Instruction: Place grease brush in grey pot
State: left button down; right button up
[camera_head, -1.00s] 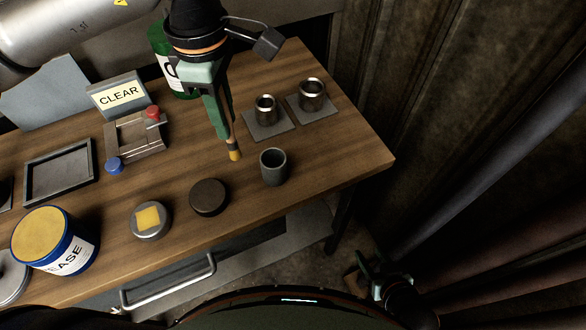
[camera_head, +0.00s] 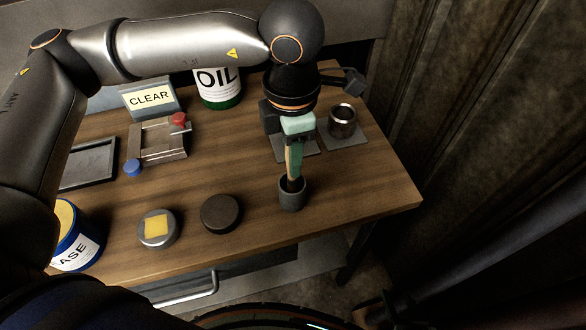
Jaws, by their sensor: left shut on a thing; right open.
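The grey pot (camera_head: 291,199) stands upright on the wooden table near its front right part. My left gripper (camera_head: 295,150) is directly above the pot, pointing down, shut on the grease brush (camera_head: 289,164). The brush is about upright and its lower end is inside the pot's mouth, as seen from above. The bristles are mostly hidden by the pot and fingers; whether they touch the bottom cannot be told. My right gripper (camera_head: 374,311) is low at the bottom edge, off the table, dark and partly cut off.
Behind the pot are a metal cup (camera_head: 342,121) on a grey pad and another pad partly hidden by my gripper. A dark round lid (camera_head: 220,214), a tin with yellow (camera_head: 157,229) and the grease tub (camera_head: 76,245) lie left. The oil can (camera_head: 219,88) stands behind.

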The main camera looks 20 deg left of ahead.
pick_arm(q)
jog(key=shift+f, duration=1.9)
jog(key=shift+f, duration=0.1)
jog(key=shift+f, duration=0.15)
jog(key=c, duration=0.7)
grip_release()
jog(key=shift+r, duration=0.2)
jog(key=shift+r, duration=0.2)
notch_tip(320, 180, up, 12)
jog(key=shift+f, duration=0.15)
